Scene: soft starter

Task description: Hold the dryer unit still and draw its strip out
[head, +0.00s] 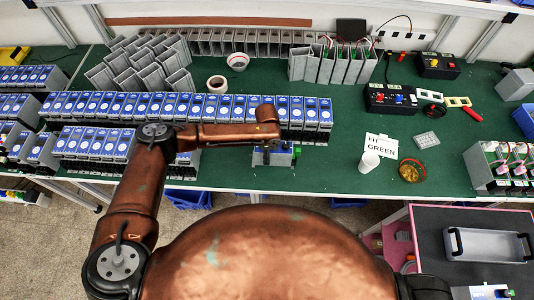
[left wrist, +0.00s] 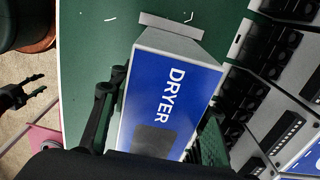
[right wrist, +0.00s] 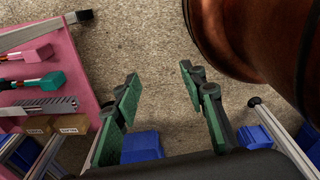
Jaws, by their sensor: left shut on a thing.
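The dryer unit (left wrist: 190,80) is a grey box with a blue face marked DRYER; it fills the middle of the left wrist view. In the head view the unit (head: 272,157) is at the front edge of the green bench, partly hidden by my arm. My left gripper (left wrist: 155,115) is shut on it, one finger on each side. A flat light-grey piece (left wrist: 172,25) stands out at the unit's far end; I cannot tell if it is the strip. My right gripper (right wrist: 168,100) is open and empty over the floor, away from the unit.
Rows of blue-faced units (head: 180,105) stand behind and left of the dryer unit. A white "FIT GREEN" card (head: 381,147), a white cup (head: 369,161) and an amber dish (head: 411,171) lie to the right. Bench between is clear.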

